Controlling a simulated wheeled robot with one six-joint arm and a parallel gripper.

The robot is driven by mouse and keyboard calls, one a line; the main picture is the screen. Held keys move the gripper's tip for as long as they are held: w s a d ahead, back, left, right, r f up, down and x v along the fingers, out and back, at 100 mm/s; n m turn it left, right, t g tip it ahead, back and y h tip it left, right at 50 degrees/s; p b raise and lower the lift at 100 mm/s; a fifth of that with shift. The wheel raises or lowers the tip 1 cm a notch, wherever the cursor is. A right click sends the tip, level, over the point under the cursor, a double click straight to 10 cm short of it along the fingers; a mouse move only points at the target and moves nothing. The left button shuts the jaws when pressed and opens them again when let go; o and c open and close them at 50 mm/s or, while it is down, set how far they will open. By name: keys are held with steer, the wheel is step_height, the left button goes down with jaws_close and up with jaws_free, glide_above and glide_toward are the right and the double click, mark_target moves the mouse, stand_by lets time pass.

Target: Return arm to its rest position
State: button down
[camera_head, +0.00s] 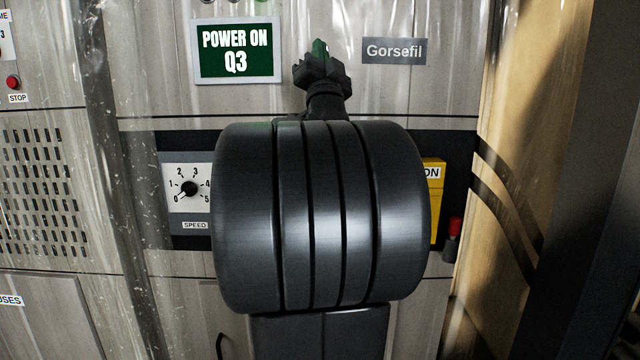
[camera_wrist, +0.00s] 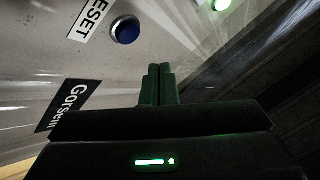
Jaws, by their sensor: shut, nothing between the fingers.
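I cannot tell the exact distance to the panel. My arm hides the middle of the panel in the head view.
A speed dial (camera_head: 188,188) is left of my arm, and a yellow box (camera_head: 434,200) is partly hidden on its right. A red-topped switch (camera_head: 454,228) sits lower right. A red stop button (camera_head: 13,82) is at far left. A lit green light (camera_wrist: 221,4) shows in the wrist view.

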steer(key=shift+w+r+p, duration=0.1)
steer(key=shift+r+p, duration=0.1)
steer(key=shift+p, duration=0.2)
steer(key=s+b, duration=0.1)
steer(key=s, duration=0.1)
steer(key=s+b, duration=0.1)
steer(key=s, duration=0.1)
steer(key=s+b, duration=0.1)
steer(key=shift+s+f, duration=0.25)
steer(key=shift+s, duration=0.15)
steer(key=shift+w, duration=0.1)
steer(key=w, duration=0.1)
steer(key=w+b, duration=0.1)
steer(key=w, duration=0.1)
steer(key=w+b, duration=0.1)
steer(key=w, duration=0.1)
steer(key=shift+w+f, duration=0.1)
steer(key=shift+f, duration=0.2)
